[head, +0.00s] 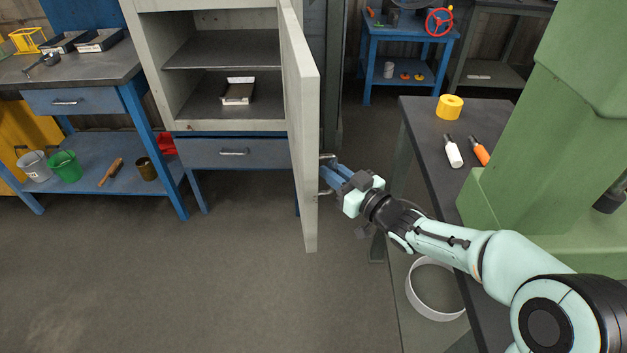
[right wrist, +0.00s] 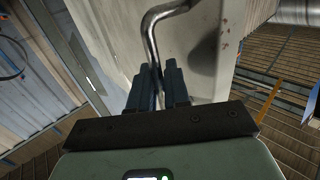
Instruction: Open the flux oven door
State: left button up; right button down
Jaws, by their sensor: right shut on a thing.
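The flux oven is a pale grey cabinet (head: 155,60) on a blue stand, in the head view. Its door (head: 305,120) is swung wide open toward me and seen nearly edge-on, so the shelves inside show. My right gripper (head: 330,176) is at the door's metal handle (head: 328,156), on the right side of the door. In the right wrist view the bent handle bar (right wrist: 152,35) runs down between the two blue fingers (right wrist: 158,85), which are shut on it. The door panel (right wrist: 205,60) lies behind the handle. My left gripper is not in view.
A shallow tray (head: 238,91) sits on the oven's lower shelf. A dark table (head: 430,125) with a yellow roll (head: 450,107) and bottles stands to the right, close to my arm. A white ring (head: 412,290) is below it. Floor left of the door is clear.

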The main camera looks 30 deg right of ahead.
jog(key=shift+s+d+y, duration=0.2)
jog(key=shift+d+y, duration=0.1)
jog(key=shift+d, duration=0.35)
jog(key=shift+r, duration=0.1)
jog(key=c, duration=1.3)
grip_release()
jog(key=shift+w, duration=0.1)
